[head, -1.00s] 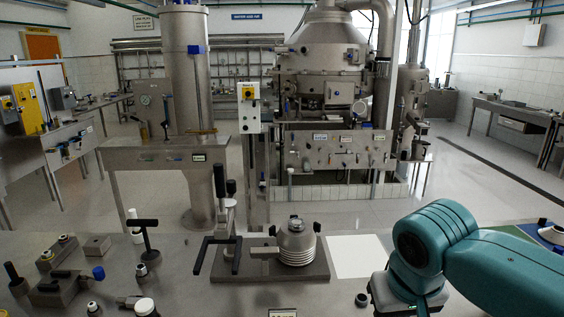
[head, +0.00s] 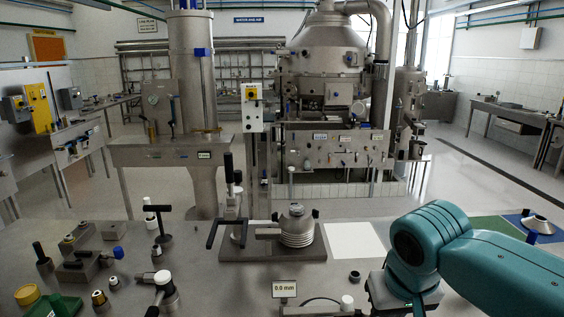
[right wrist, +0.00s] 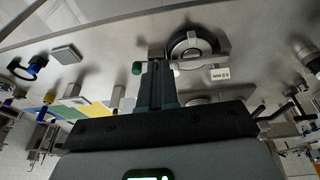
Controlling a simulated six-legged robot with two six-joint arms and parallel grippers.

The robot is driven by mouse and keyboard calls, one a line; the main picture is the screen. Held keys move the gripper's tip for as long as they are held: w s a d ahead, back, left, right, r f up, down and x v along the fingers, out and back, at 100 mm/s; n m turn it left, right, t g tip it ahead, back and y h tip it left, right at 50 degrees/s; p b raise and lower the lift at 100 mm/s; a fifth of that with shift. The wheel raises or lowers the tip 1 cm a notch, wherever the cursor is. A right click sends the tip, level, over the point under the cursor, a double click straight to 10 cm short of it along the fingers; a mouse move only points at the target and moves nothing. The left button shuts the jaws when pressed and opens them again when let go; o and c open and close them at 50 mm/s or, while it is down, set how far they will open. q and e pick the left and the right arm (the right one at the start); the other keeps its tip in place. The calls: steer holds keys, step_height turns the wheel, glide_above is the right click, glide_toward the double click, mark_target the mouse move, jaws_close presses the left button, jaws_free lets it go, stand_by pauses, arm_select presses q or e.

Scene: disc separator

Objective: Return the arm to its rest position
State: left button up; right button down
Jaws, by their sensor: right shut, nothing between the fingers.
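My right arm (head: 470,262) is teal and reaches in from the right edge of the head view, over the front right of the steel bench (head: 215,285). Its fingertips are hidden there. In the right wrist view my right gripper (right wrist: 157,72) has its two dark fingers together, with nothing held between them. My left gripper is not in view.
A dark base plate (head: 272,250) bears a stack of discs (head: 297,230) and a black-handled clamp (head: 235,212). A white sheet (head: 354,239) lies right of it. Tools and a yellow-lidded jar (head: 27,294) crowd the left. A cone (head: 538,224) sits on a blue mat far right.

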steer(key=a+f+g+y, duration=0.1)
steer(key=a+f, duration=0.2)
steer(key=f, duration=0.9)
steer(key=a+f+g+y, duration=0.1)
steer(key=a+f+y, duration=0.1)
steer(key=f, duration=1)
steer(key=s+f+m+g+y, duration=0.1)
steer(key=s+f+m, duration=0.1)
steer(key=s+f, duration=1.5)
steer(key=x, duration=0.2)
steer(key=shift+s+f, duration=0.25)
steer(key=shift+f, duration=0.05)
steer(key=shift+a, duration=0.1)
